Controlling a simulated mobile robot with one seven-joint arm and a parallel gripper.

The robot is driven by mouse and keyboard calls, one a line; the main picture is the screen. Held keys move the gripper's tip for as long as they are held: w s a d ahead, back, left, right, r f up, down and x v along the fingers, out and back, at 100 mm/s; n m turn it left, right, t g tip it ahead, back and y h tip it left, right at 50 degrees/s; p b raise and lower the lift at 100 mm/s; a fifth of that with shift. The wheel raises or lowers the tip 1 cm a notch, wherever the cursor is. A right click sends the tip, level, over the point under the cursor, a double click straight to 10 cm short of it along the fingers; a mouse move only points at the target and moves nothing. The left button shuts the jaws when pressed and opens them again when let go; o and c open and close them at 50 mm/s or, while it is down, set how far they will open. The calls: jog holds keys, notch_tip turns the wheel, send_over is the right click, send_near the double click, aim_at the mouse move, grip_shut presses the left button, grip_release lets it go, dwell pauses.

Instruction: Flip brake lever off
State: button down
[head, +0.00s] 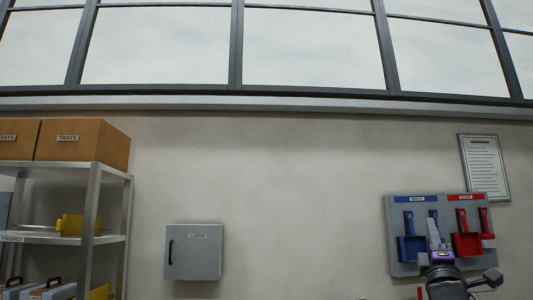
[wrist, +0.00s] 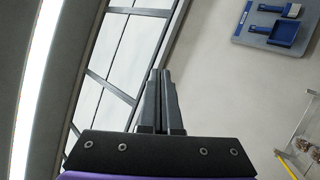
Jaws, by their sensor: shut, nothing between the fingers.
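No brake lever can be made out in either view. My gripper (head: 431,221) shows at the lower right of the head view, pointing up in front of the tool board on the wall. In the wrist view my gripper (wrist: 160,73) has its two dark fingers side by side and shut, with nothing between them. The fingers point up towards the windows and wall and touch nothing that I can see.
The tool board (head: 402,268) holds blue and red brushes and dustpans. A grey wall cabinet (head: 208,258) hangs in the middle. A metal shelf (head: 87,235) with cardboard boxes (head: 88,143) stands at the left. A framed notice (head: 484,165) hangs at the right. The floor is out of the head view.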

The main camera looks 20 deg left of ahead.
jog(key=w+a+f+n+g+y, duration=0.1)
jog(key=w+a+f+n+y, duration=0.1)
jog(key=w+a+f, duration=0.35)
jog(key=s+d+r, duration=0.1)
jog(key=s+d, duration=0.2)
jog(key=s, duration=0.3)
jog(key=shift+h, duration=0.3)
